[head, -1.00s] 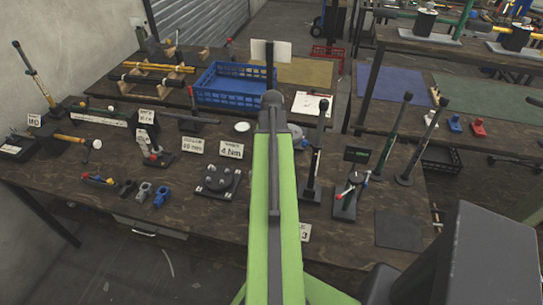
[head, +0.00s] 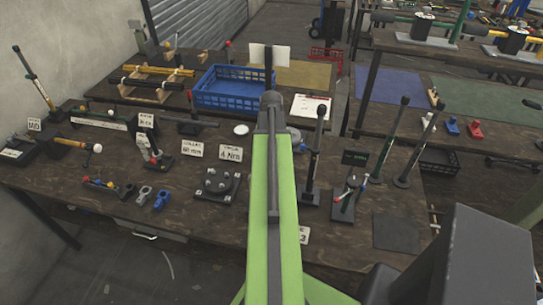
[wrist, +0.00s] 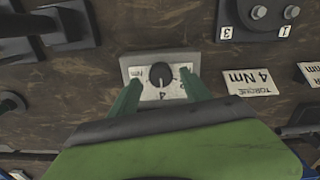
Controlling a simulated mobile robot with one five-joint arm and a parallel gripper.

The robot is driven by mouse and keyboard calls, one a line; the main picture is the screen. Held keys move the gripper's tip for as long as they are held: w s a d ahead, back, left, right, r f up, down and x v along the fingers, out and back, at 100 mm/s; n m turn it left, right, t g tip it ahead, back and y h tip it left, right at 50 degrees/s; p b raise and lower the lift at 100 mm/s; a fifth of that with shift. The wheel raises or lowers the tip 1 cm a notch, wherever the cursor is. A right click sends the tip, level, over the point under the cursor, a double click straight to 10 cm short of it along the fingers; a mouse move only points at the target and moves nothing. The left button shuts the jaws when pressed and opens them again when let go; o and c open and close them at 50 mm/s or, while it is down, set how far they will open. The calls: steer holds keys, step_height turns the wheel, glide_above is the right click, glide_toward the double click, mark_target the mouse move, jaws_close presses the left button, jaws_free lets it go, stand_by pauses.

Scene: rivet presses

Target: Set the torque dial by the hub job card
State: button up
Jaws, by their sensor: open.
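The torque dial is a black round knob (wrist: 161,75) on a pale plate with markings, set on a grey base (wrist: 159,56), in the upper middle of the wrist view. A "4" shows on the plate below the knob. My gripper (wrist: 160,90) is open, its two green fingers on either side of the knob and plate. I cannot tell whether they touch. A white card reading "TORQUE 4 Nm" (wrist: 248,82) lies to the right; it also shows in the head view (head: 230,153). In the head view my arm hides the dial and gripper.
A black round fixture (head: 219,184) stands by the torque card. A small upright stand (head: 346,198) and tall levers (head: 391,140) are right of my arm. A blue crate (head: 232,90) sits on the bench behind. A dark mat (head: 396,232) is bare.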

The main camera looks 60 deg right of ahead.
step_height(320, 180, up, 16)
steer(key=p, duration=1.4)
steer(key=shift+p, duration=0.4)
steer(key=w+a+f+n+b, duration=0.2)
steer(key=w+a+n, duration=0.1)
steer(key=w+a, duration=0.75)
steer(key=w+a+f+n+b, duration=0.3)
steer(key=w+a, duration=0.6)
steer(key=a, duration=0.3)
steer(key=w+a+f+n+b, duration=0.1)
steer(key=a+n, duration=0.2)
steer(key=a, duration=1.1)
steer(key=w+a+f+n+b, duration=0.1)
steer(key=a+f+n+b, duration=0.1)
steer(key=a, duration=1.2)
steer(key=shift+w+f+n, duration=0.15)
steer(key=shift+n, duration=0.65)
